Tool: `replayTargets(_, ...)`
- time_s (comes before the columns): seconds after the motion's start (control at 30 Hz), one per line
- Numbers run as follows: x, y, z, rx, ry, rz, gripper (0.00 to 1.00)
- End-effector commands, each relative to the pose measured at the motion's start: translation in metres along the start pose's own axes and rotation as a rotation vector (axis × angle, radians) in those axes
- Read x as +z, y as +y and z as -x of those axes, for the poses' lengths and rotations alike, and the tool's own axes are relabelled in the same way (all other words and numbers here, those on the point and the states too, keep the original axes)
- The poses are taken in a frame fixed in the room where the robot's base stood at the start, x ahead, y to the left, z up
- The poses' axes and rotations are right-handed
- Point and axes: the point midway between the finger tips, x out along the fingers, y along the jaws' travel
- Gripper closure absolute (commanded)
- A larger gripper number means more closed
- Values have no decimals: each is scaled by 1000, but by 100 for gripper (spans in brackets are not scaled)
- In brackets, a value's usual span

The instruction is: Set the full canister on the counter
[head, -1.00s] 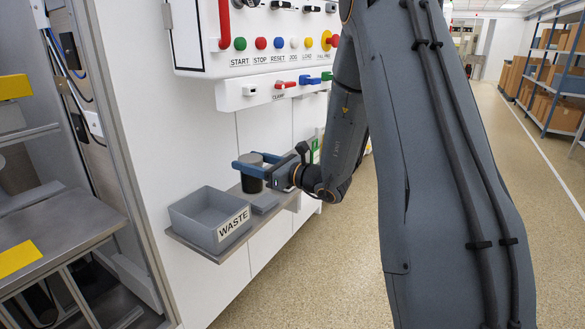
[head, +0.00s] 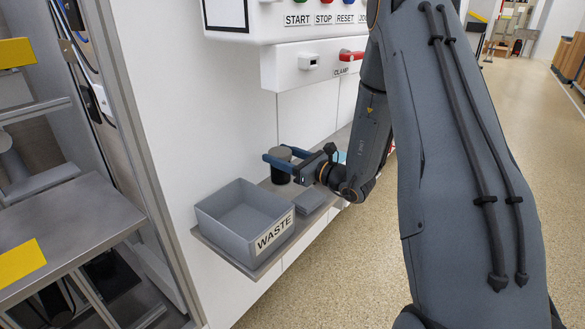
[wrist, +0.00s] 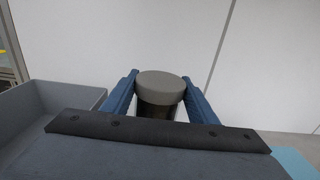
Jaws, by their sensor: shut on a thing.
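A dark canister with a grey lid (head: 282,166) stands upright on the shelf-like counter (head: 333,158) against the white machine wall. My gripper (head: 283,160) is around the canister, a blue finger on each side, shut on it. In the wrist view the canister's grey lid (wrist: 161,86) sits between the two blue fingers (wrist: 160,98). Its lower body is mostly hidden behind my gripper's body. I cannot tell whether its base touches the counter.
A grey bin marked WASTE (head: 275,234) stands on the counter's left end, left of the canister. A flat grey pad (head: 308,203) lies beside the bin. A control panel with a red clamp lever (head: 350,55) juts out above. Steel shelving (head: 75,212) is at far left.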

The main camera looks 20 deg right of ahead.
Motion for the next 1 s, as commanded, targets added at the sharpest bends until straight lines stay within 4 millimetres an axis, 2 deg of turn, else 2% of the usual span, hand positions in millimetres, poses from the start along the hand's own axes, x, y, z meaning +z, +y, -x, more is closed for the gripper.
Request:
replayTargets(0.1, -13, 1, -1, 2, 0, 0, 88)
replayTargets(0.27, -23, 2, -2, 4, -1, 0, 88)
replayTargets(0.5, -54, 3, -2, 5, 0, -1, 88)
replayTargets(0.97, -62, 2, -2, 5, -2, 1, 88)
replayTargets(1.0, -63, 3, -2, 5, 0, 1, 45)
